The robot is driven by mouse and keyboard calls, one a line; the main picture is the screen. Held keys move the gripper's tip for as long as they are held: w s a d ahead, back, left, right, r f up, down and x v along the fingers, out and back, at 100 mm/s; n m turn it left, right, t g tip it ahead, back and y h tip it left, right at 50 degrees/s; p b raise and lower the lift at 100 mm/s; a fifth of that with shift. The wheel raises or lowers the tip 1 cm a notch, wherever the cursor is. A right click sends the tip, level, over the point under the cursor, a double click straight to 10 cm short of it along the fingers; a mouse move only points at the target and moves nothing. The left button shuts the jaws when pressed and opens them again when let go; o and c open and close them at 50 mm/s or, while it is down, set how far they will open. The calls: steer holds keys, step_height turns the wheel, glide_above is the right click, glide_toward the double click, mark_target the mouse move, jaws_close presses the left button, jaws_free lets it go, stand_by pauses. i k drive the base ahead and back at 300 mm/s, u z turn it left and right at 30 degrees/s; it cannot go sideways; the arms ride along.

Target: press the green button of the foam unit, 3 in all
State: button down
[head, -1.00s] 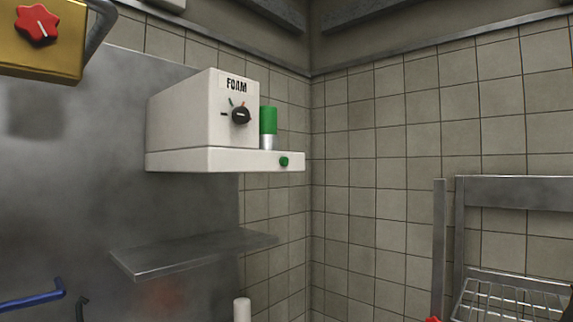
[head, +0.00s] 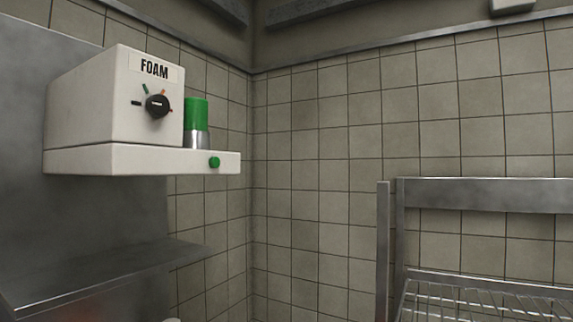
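The foam unit (head: 85,110) is a white box labelled FOAM, fixed on the left wall near the corner. A black knob (head: 157,105) with green and red marks around it sits on its front. A small round green button (head: 214,162) is on the front edge of its lower ledge, at the right. A green and silver cylinder (head: 196,116) stands on the ledge above the button. Nothing covers the button. My gripper is not in this view.
A metal shelf (head: 110,275) juts out below the foam unit. A metal rack (head: 480,195) with wire shelving stands at the right. The tiled wall (head: 315,170) between them is bare, with free space in front.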

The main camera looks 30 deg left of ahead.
mark_target(214, 162)
steer(key=z, duration=0.55)
steer(key=k, duration=0.95)
steer(key=u, duration=1.2)
